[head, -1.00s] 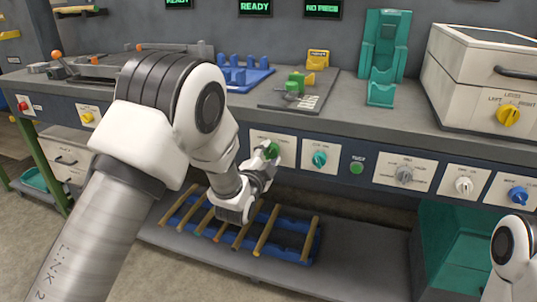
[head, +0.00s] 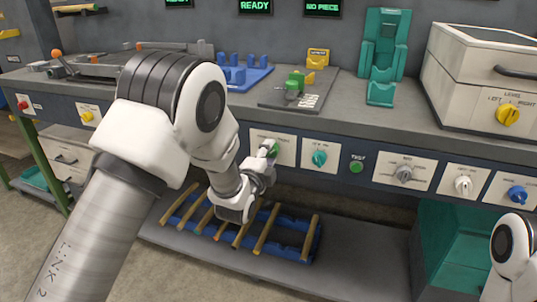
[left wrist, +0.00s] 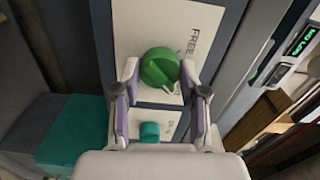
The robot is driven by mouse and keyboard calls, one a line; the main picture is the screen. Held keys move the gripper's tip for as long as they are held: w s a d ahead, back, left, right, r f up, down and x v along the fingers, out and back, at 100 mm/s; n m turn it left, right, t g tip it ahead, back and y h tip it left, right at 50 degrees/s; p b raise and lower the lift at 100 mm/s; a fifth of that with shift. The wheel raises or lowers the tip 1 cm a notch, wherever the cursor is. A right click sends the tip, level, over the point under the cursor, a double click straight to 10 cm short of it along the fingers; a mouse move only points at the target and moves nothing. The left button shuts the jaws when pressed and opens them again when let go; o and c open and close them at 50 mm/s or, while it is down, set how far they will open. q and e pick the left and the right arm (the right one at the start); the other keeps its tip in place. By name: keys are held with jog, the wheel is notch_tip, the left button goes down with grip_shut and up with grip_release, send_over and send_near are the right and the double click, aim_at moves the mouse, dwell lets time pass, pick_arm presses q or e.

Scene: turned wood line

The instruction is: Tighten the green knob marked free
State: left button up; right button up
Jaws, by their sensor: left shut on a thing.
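The green knob (left wrist: 160,68) sits on a white plate (left wrist: 196,20) whose lettering begins "FREE" in the left wrist view. My left gripper (left wrist: 158,72) has one finger on each side of the knob and is shut on it. In the head view my left gripper (head: 266,160) is at the panel on the bench front, and the green knob (head: 274,150) shows partly behind its fingers. A white pointer mark shows low on the knob in the left wrist view. My right gripper is not in view; only part of my right arm shows at the lower right.
A teal knob (head: 319,158) is on the neighbouring plate, with a green button (head: 356,167) and grey, white and blue knobs further right. A blue rack (head: 300,240) with wooden sticks lies on the shelf below my left gripper.

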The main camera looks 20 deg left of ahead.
pick_arm(q)
jog(key=o, duration=1.1)
jog(key=shift+o, duration=0.2)
jog(key=s, duration=1.2)
jog(key=shift+a, duration=0.2)
